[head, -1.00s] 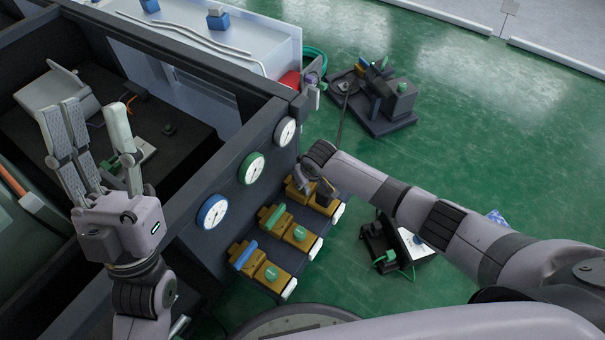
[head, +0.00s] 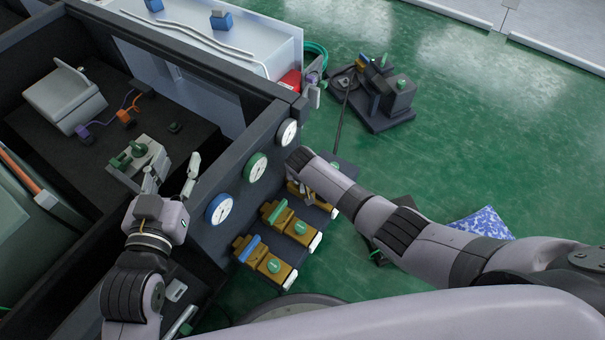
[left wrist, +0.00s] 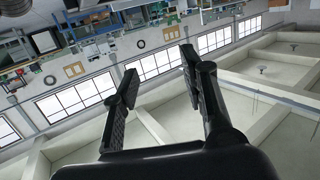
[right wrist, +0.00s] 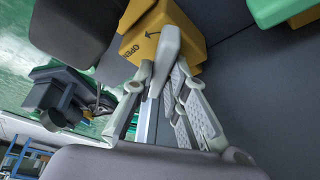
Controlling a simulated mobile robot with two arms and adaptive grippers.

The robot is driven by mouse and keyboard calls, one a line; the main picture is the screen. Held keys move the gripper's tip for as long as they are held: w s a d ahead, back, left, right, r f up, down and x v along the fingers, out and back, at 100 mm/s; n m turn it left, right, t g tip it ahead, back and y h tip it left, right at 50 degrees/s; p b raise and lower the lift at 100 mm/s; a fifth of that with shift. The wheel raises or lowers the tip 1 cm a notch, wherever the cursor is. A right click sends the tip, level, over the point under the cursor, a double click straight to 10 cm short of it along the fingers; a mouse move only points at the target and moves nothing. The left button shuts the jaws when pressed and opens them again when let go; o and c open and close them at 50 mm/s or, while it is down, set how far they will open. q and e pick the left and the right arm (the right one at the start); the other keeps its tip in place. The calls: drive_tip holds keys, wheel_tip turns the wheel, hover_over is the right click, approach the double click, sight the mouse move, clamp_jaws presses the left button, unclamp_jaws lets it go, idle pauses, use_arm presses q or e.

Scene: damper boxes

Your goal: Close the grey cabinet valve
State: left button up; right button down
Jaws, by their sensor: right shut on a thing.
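The grey cabinet valve is the far yellow valve (head: 297,191) below the white-faced grey gauge (head: 287,132); my right arm partly covers it. In the right wrist view its yellow body (right wrist: 140,42) bears the word OPEN and an arrow. Its pale grey handle (right wrist: 169,48) runs between the fingers of my right gripper (right wrist: 160,85), which is shut on it. In the head view that gripper is mostly hidden.
A green-handled valve (head: 283,218) and a blue-handled valve (head: 262,258) sit nearer, below green (head: 255,167) and blue (head: 219,209) gauges. A grey device with green knobs (head: 140,152) stands inside the cabinet. A dark machine (head: 385,95) stands on the green floor.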

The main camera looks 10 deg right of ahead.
drive_tip(key=shift+a+m, duration=0.1)
drive_tip(key=shift+m, duration=0.4)
drive_tip(key=shift+f+m+h, duration=0.1)
drive_tip(key=shift+m+h, duration=0.2)
drive_tip(key=shift+m, duration=0.5)
drive_tip(key=shift+m+g+h+b, duration=0.35)
drive_tip(key=shift+m+g+h, duration=0.05)
drive_tip(key=shift+m, duration=0.5)
use_arm(q)
drive_tip(key=shift+w+d+r+t+h, duration=0.1)
drive_tip(key=shift+d+r+t+h, duration=0.1)
drive_tip(key=shift+r+t, duration=0.5)
drive_tip(key=shift+w+d+r+t+h, duration=0.1)
drive_tip(key=shift+r+t+h, duration=0.15)
drive_tip(key=shift+r, duration=0.85)
use_arm(e)
drive_tip(key=shift+m, duration=0.5)
drive_tip(key=c, duration=1.6)
unclamp_jaws()
